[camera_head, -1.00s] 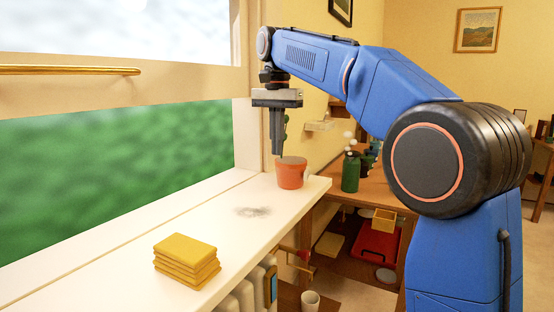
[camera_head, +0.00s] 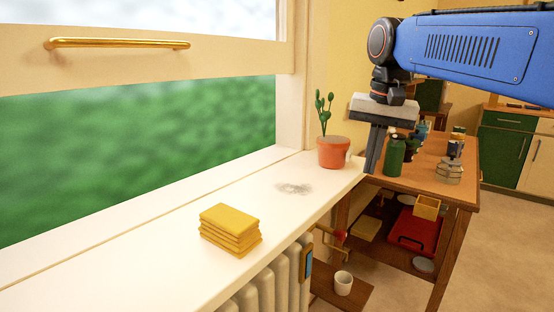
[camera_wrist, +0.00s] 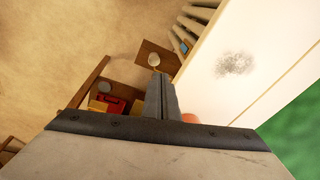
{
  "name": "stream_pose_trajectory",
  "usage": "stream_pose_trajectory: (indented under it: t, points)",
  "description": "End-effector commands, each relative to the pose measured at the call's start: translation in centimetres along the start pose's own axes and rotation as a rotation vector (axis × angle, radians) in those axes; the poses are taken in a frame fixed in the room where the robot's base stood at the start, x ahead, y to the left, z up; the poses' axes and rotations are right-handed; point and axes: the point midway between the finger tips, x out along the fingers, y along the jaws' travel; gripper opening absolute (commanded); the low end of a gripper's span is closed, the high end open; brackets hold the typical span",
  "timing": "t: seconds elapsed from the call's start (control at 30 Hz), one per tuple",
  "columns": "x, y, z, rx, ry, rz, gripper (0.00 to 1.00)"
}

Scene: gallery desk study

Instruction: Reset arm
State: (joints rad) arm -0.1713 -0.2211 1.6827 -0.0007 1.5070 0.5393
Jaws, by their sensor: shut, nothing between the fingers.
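My gripper (camera_head: 374,170) hangs pointing down at the right of the window sill in the head view, tilted slightly. Its fingers are shut with nothing between them, and it also shows in the wrist view (camera_wrist: 161,82). A blue link of my arm runs from the upper right to the wrist. A terracotta pot (camera_head: 333,152) with a green plant stands on the sill just left of the fingers, apart from them in the picture. In the wrist view a small part of the pot (camera_wrist: 190,118) shows beside the fingers.
The white sill (camera_head: 150,262) carries a stack of folded yellow cloths (camera_head: 230,228) and a grey smudge (camera_head: 293,188). A radiator (camera_head: 268,290) is below. A wooden table (camera_head: 440,178) with a green bottle (camera_head: 393,155) stands behind my gripper. A white mug (camera_head: 343,283) sits lower down.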

Motion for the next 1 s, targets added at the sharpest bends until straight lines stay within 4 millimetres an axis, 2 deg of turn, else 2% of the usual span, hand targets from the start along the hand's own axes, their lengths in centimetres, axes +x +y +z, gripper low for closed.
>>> stream_pose_trajectory:
  t: [0.1,0.37,0.6,0.8,1.0]
  points:
    - [2.1,2.9,2.8,-0.046,0.031,-0.011,0.00]
    - [7.5,8.2,8.8,-0.159,0.103,-0.027,0.00]
    - [13.8,12.7,14.7,-0.262,0.171,-0.029,0.00]
    - [18.7,15.5,18.8,-0.335,0.220,-0.022,0.00]
    - [21.2,16.7,20.7,-0.371,0.244,-0.017,0.00]
